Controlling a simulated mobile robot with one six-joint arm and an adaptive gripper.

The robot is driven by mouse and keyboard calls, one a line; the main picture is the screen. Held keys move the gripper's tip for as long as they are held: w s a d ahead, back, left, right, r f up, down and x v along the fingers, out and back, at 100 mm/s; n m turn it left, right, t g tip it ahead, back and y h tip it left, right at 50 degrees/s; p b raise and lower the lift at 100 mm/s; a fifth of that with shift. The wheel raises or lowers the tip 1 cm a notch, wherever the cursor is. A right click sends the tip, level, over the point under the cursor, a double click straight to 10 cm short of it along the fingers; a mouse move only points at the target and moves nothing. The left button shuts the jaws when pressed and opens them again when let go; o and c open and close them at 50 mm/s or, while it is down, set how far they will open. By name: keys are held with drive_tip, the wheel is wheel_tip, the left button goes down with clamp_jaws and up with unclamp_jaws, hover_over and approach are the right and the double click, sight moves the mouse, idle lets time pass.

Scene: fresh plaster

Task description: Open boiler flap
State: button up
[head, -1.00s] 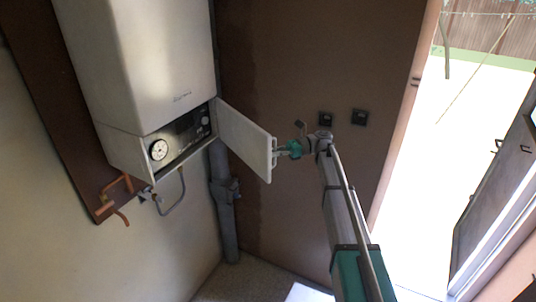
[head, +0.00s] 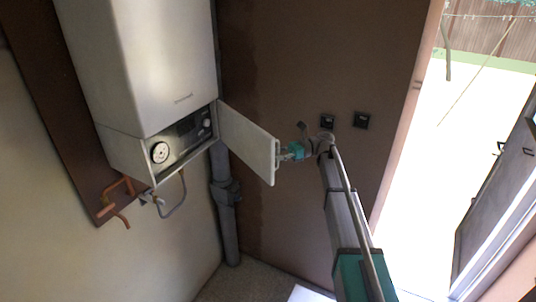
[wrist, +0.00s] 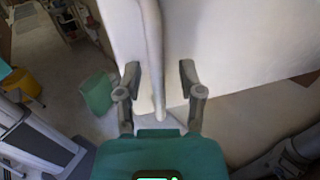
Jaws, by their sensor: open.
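The white boiler (head: 150,65) hangs on the wall at the upper left of the head view. Its flap (head: 247,142) stands swung out to the right, hinged at the right side, and the control panel (head: 185,138) with a round gauge shows. My gripper (head: 281,154) is at the flap's free edge. In the wrist view my gripper (wrist: 160,82) is open, its two fingers on either side of the flap's bar handle (wrist: 153,50). The flap (wrist: 230,60) fills the upper right there. I cannot tell whether a finger touches the handle.
Copper pipes (head: 120,190) and a grey drain pipe (head: 226,195) run below the boiler. Two dark wall sockets (head: 345,120) are on the brown wall behind my arm. An open doorway lies at the right.

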drive_tip(key=s+d+f+n+t+h+b, duration=0.2)
drive_tip(key=s+f+b, duration=0.15)
drive_tip(key=f, duration=0.45)
drive_tip(key=s+d+f+n+t+h+b, duration=0.1)
drive_tip(key=s+d+f+t+h+b, duration=0.1)
drive_tip(key=f+b, duration=0.35)
drive_tip(key=s+d+f+n+t+h+b, duration=0.1)
drive_tip(key=s+f+n+h+b, duration=0.15)
drive_tip(key=f, duration=0.75)
drive_tip(key=s+d+f+n+t+h+b, duration=0.3)
drive_tip(key=s+d+f+n+h+b, duration=0.4)
drive_tip(key=s+d+f, duration=0.9)
drive_tip(key=d+f+h+b, duration=0.1)
drive_tip(key=f+h+b, duration=0.1)
drive_tip(key=b, duration=0.2)
drive_tip(key=shift+s+d, duration=0.15)
drive_tip(key=shift+s, duration=0.15)
drive_tip(key=shift+h, duration=0.25)
